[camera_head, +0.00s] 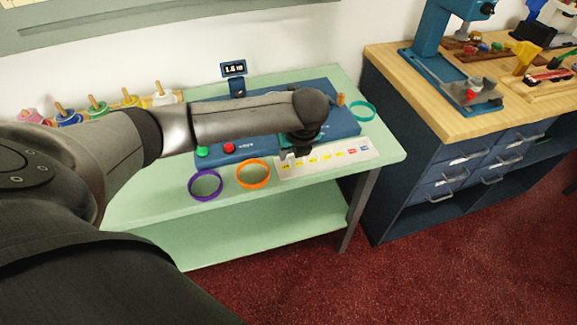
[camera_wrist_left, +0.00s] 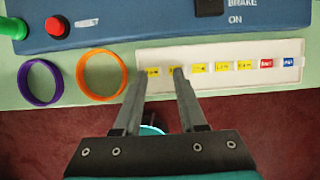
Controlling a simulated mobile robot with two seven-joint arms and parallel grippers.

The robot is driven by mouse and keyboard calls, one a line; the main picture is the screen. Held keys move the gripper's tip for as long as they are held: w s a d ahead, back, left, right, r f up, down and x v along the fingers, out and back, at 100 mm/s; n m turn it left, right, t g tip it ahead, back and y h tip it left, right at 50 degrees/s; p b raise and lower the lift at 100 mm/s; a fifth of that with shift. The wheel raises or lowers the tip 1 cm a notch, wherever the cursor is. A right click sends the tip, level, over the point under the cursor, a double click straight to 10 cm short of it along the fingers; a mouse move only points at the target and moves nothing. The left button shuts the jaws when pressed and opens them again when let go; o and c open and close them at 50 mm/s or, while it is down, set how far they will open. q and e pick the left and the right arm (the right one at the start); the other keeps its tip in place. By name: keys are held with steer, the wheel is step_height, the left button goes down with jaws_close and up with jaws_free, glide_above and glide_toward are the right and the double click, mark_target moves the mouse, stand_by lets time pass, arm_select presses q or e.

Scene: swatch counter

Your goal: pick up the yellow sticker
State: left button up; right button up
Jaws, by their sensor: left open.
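Several yellow stickers lie in a row on a white strip (camera_wrist_left: 215,82) at the table's front edge. In the left wrist view, one yellow sticker (camera_wrist_left: 199,68) shows just right of my fingers, and two more are at the fingertips, partly covered. A red sticker (camera_wrist_left: 266,63) and a blue sticker (camera_wrist_left: 290,61) end the row. My left gripper (camera_wrist_left: 160,76) is open, its fingertips over the strip's left part. Whether they touch it I cannot tell. In the head view the left gripper (camera_head: 293,153) is at the strip's left end. My right gripper is not in view.
A blue machine (camera_head: 240,146) with green and red buttons stands behind the strip. A purple ring (camera_head: 205,197) and an orange ring (camera_head: 253,185) lie left of it. A teal ring (camera_head: 362,111) lies at right. A wooden-topped workbench (camera_head: 415,101) stands beyond a gap.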

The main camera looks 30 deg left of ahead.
mark_target(289, 160)
arm_select(q)
steer(key=b+x, duration=0.1)
steer(key=x, duration=0.2)
steer(key=shift+f, duration=0.3)
steer(key=shift+s, duration=0.1)
jaws_close()
